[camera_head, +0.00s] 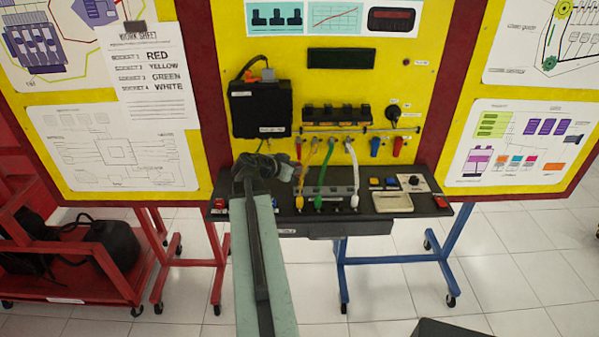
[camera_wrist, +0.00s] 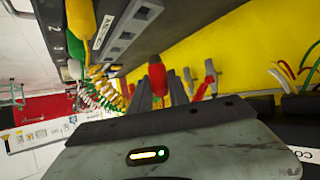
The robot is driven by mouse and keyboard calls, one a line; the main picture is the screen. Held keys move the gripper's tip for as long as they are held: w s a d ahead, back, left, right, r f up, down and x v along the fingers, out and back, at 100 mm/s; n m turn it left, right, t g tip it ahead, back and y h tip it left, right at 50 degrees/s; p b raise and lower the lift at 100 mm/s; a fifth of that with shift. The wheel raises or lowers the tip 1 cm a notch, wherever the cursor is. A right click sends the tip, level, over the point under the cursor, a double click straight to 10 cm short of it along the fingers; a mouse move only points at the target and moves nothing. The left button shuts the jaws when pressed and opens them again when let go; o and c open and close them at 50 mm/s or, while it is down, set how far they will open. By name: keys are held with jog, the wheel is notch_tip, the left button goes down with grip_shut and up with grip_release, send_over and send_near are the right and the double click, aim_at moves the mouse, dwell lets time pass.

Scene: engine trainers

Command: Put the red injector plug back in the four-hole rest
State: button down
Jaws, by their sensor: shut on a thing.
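My gripper (camera_wrist: 158,85) is shut on the red injector plug (camera_wrist: 157,74) in the wrist view, with a dark finger on each side of it. In the head view my gripper (camera_head: 291,172) is at the left end of a grey bar with dark holes (camera_head: 333,190), which looks like the four-hole rest; it also shows in the wrist view (camera_wrist: 133,26). The plug is apart from this bar. Yellow (camera_head: 314,171), green (camera_head: 325,172) and white (camera_head: 352,171) leads run down to the bar. The arm and gripper partly hide the bar's left end.
The black shelf (camera_head: 393,204) carries buttons and a knob right of the bar. The yellow panel (camera_head: 260,60) stands behind, with a black box (camera_head: 260,109) above my gripper. Blue (camera_head: 375,147) and red (camera_head: 398,147) connectors hang from a rail to the right.

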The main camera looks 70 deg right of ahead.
notch_tip(320, 180, down, 6)
jog(key=b, duration=0.5)
jog(key=shift+w+r, duration=0.15)
jog(key=shift+r, duration=0.1)
dwell(0.4)
jog(key=shift+f+b, duration=0.9)
jog(key=shift+b, duration=0.05)
dwell(0.4)
jog(key=c, duration=1.5)
grip_release()
jog(key=shift+r, duration=0.1)
jog(key=shift+w+a+r+p, duration=0.2)
jog(key=shift+a+r+p, duration=0.4)
jog(key=shift+p, duration=0.05)
jog(key=shift+w+a+r+p, duration=0.15)
jog(key=shift+a+r+p, duration=0.4)
jog(key=shift+a+p, duration=0.05)
jog(key=shift+p+v, duration=0.35)
jog(key=shift+v, duration=0.4)
